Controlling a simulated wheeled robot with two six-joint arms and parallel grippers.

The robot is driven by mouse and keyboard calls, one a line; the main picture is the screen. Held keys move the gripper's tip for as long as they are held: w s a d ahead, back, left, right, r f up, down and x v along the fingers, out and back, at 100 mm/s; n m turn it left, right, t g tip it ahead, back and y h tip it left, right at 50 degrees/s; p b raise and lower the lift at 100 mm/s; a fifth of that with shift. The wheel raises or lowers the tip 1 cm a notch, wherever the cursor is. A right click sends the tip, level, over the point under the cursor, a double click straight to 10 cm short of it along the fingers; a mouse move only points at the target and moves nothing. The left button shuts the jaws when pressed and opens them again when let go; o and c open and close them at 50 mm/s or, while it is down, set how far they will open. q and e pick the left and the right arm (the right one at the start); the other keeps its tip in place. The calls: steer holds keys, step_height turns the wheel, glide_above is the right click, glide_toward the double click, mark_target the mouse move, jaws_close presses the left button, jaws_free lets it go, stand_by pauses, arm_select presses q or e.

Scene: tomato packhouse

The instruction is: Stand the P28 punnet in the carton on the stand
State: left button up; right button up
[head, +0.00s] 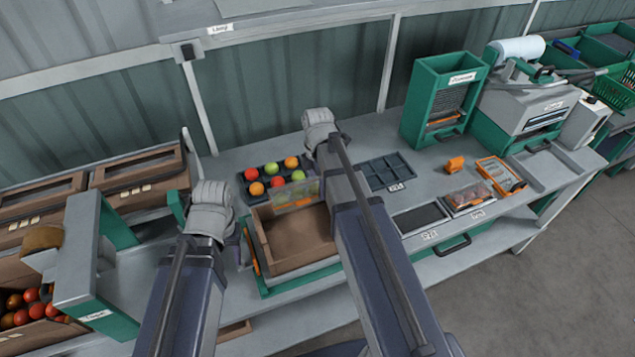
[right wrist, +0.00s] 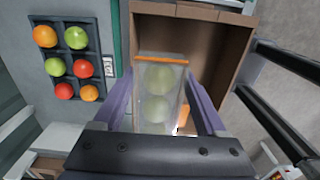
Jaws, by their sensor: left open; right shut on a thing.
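A clear punnet (head: 294,196) with green tomatoes is held over the left back part of the open brown carton (head: 312,262), which sits tilted on the green stand (head: 268,290). My right gripper (right wrist: 162,98) is shut on the punnet, one finger on each side. I cannot read a P28 mark on the punnet. My left gripper (head: 240,240) is open beside the carton's left wall, its fingers partly hidden.
A dark tray (head: 266,194) of red, orange and green tomatoes lies behind the carton. An empty dark tray (head: 388,171) lies to its right. A green dispenser (head: 440,100) and a wrapping machine (head: 520,105) stand further right. Tomato crates (head: 40,335) are at the left.

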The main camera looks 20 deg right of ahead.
arm_select(q)
steer(key=shift+f+b, duration=5.75)
steer(key=shift+f, duration=0.3)
arm_select(e)
steer(key=shift+f, duration=6.1)
steer(key=o, duration=1.3)
steer(key=shift+c, duration=0.2)
steer(key=shift+c, duration=0.9)
arm_select(q)
steer(key=shift+r, duration=0.15)
arm_select(e)
steer(key=shift+r, duration=0.2)
step_height(320, 180, up, 10)
steer(key=p, duration=1)
steer(key=shift+f, duration=0.1)
arm_select(q)
step_height(320, 180, up, 10)
